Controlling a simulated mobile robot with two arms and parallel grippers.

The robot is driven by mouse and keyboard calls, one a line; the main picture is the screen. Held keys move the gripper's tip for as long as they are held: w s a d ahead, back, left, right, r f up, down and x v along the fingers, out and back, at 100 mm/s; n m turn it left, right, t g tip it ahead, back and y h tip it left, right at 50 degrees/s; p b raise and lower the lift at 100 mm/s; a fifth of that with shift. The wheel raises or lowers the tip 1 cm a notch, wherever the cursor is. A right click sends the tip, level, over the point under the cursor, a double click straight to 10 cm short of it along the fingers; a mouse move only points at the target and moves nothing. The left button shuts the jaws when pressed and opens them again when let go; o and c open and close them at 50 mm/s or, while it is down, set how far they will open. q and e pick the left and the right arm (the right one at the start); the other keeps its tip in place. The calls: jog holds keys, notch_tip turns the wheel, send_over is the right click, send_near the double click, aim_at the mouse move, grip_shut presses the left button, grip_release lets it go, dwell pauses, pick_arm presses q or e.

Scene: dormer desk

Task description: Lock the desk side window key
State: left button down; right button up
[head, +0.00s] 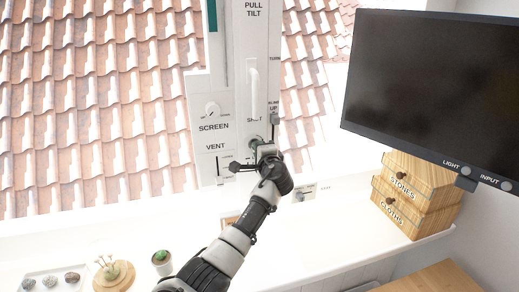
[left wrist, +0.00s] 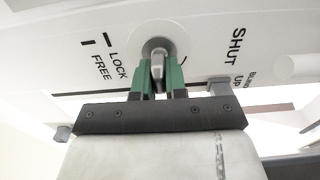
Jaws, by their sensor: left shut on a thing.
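The window key (left wrist: 157,62) is a small metal key in a round grey lock on the white window frame. In the left wrist view the green fingers of my left gripper (left wrist: 157,82) are shut on it, one on each side. The LOCK and FREE labels and two dark marks lie to the left of the lock. In the head view my left gripper (head: 260,150) reaches up to the lock, at the lower part of the white panel (head: 217,90), and mostly hides the key. My right gripper is not in view.
A blind slider (head: 274,119) is close to the right of my gripper, and a screen knob (head: 212,110) and vent slider are to its left. A dark monitor (head: 430,85) hangs at right above wooden boxes (head: 415,190). A cactus pot (head: 161,262) stands on the white sill.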

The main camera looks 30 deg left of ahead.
pick_arm(q)
jog(key=c, duration=1.2)
grip_release()
jog(key=shift+d, duration=0.1)
jog(key=b+v, duration=0.2)
jog(key=v, duration=0.8)
jog(key=shift+s+d+b, duration=0.2)
jog(key=shift+s+b, duration=0.1)
jog(key=shift+b, duration=0.05)
jog(key=shift+f, duration=0.15)
